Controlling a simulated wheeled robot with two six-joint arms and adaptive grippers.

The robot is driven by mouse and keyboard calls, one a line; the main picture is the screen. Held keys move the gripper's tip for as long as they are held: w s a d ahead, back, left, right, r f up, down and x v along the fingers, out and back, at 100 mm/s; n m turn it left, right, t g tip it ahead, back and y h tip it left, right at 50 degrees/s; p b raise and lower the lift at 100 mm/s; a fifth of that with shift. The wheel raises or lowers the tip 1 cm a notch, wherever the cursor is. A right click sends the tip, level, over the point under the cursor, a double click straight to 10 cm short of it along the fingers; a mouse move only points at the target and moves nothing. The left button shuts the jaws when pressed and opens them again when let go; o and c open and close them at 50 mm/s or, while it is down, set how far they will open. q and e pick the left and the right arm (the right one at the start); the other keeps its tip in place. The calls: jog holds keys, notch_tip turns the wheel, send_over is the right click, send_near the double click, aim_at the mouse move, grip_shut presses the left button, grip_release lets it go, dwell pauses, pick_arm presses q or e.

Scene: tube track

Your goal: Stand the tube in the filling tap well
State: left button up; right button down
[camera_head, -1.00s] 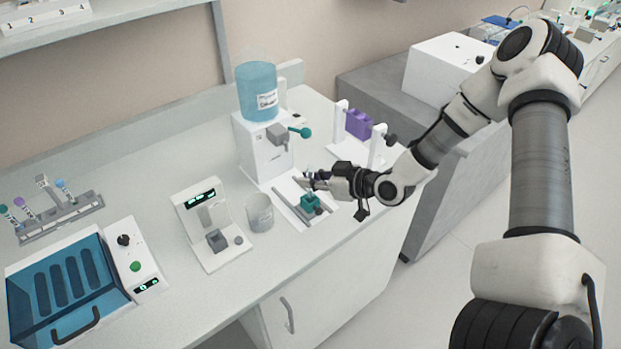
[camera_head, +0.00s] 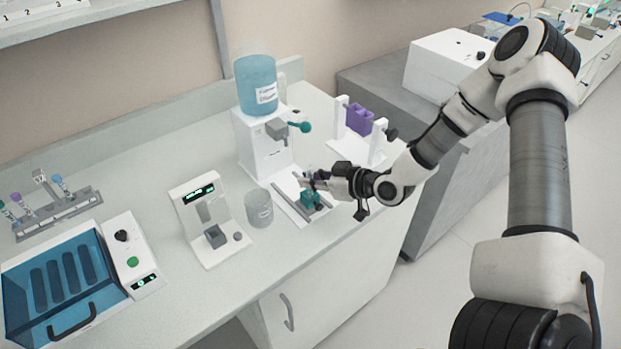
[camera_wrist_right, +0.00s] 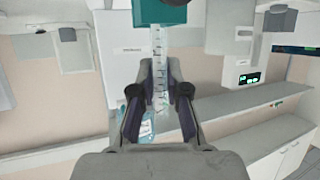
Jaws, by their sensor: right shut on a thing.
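The clear graduated tube (camera_wrist_right: 159,65) is between the fingers of my right gripper (camera_wrist_right: 158,92), which is shut on it. In the wrist view, which appears upside down, one end of the tube meets the teal well block (camera_wrist_right: 160,12). I cannot tell how deep it sits in the block. In the head view my right gripper (camera_head: 312,181) is just above the teal block (camera_head: 311,199), which is on a rail in front of the white filling tap (camera_head: 263,150). The tube is mostly hidden there by the fingers. My left gripper is not in view.
A beaker (camera_head: 258,208) and a small white device with a display (camera_head: 209,222) stand left of the tap. A purple block on a white stand (camera_head: 360,120) is to the right. A tube rack (camera_head: 60,215) and a blue-lidded machine (camera_head: 60,285) are far left.

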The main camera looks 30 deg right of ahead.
jog(key=shift+f, duration=0.5)
jog(key=c, duration=1.1)
grip_release()
notch_tip(320, 180, up, 10)
jog(key=shift+r, duration=0.1)
